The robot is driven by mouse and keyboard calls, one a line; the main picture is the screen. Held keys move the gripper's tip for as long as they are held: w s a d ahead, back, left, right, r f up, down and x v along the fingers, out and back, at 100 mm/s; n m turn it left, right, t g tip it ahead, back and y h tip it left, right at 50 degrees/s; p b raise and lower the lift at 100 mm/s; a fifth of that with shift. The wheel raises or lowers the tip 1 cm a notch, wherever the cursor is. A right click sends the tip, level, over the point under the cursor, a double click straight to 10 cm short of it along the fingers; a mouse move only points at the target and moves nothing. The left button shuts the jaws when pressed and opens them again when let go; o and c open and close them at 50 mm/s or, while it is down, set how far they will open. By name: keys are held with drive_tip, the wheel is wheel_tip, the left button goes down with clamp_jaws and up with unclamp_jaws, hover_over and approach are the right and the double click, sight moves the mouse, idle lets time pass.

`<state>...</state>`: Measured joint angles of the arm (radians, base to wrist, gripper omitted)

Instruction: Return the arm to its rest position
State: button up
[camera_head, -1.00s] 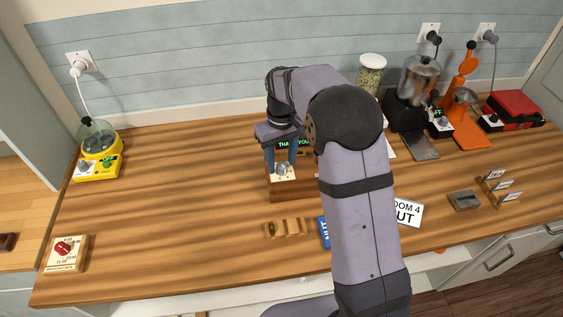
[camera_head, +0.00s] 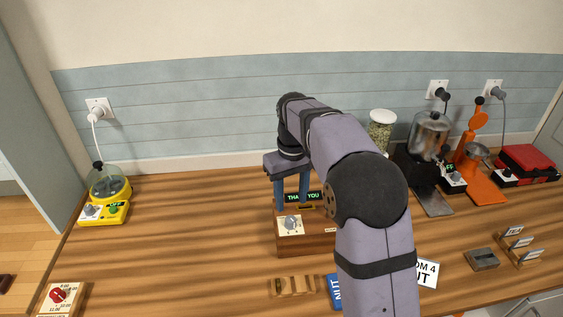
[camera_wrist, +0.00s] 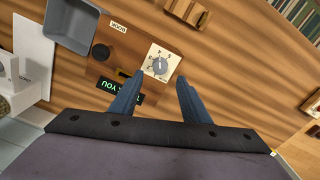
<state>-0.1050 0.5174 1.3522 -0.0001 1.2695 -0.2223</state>
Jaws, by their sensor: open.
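My gripper (camera_head: 291,205) hangs pointing down at the middle of the counter, with its two blue fingers apart and nothing between them. It is above a wooden box (camera_head: 290,244) with a grey dial (camera_head: 291,223) on a pale plate and a green lit display (camera_head: 304,196) reading "THANK YOU". In the wrist view, the open fingers (camera_wrist: 160,78) point toward the dial (camera_wrist: 159,66), apart from it. My arm hides the right part of the box in the head view.
A yellow device (camera_head: 104,196) stands at the left, a dial block (camera_head: 60,298) at the front left. A small wooden rack (camera_head: 294,286) lies before the box. A jar (camera_head: 381,130), a grinder (camera_head: 428,135), an orange stand (camera_head: 484,180) and a red case (camera_head: 528,158) stand right. The left-middle counter is clear.

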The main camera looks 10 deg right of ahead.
drive_tip(key=s+d+f+m, duration=0.2)
drive_tip(key=s+f, duration=0.2)
drive_tip(key=s, duration=0.8)
drive_tip(key=s+d+f+m, duration=0.1)
drive_tip(key=s+d+f, duration=0.2)
drive_tip(key=s, duration=1)
wheel_tip(320, 180, down, 2)
drive_tip(key=shift+s+f+m, duration=0.1)
drive_tip(key=shift+s+m, duration=0.15)
drive_tip(key=shift+m, duration=0.15)
idle(0.6)
